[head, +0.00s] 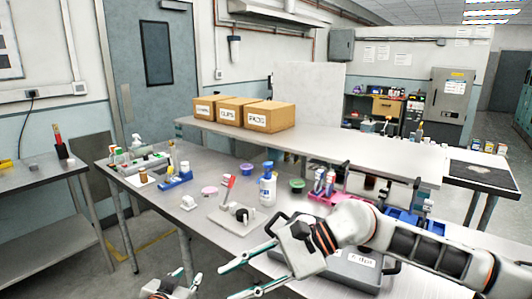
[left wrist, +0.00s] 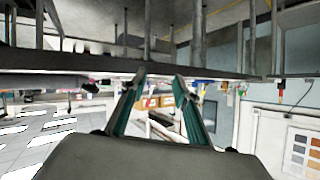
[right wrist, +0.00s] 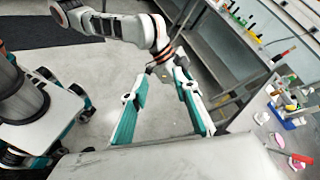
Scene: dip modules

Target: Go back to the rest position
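My right arm reaches in from the right across the head view, over the front of the near table. My right gripper (head: 225,283) points left beyond the table's front edge, and its teal fingers are apart with nothing between them. In the right wrist view the fingers (right wrist: 162,90) are spread above the floor, with my other arm just beyond. My left gripper (head: 187,277) shows only partly at the bottom edge of the head view. In the left wrist view its teal fingers (left wrist: 160,78) are apart and empty. The two grippers are close together in the head view.
The near table (head: 145,198) holds a white bottle (head: 267,188), a red-handled tool (head: 228,188), coloured dishes and a labelled grey case (head: 352,268) under my right arm. Labelled cardboard boxes (head: 268,116) stand on the back table.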

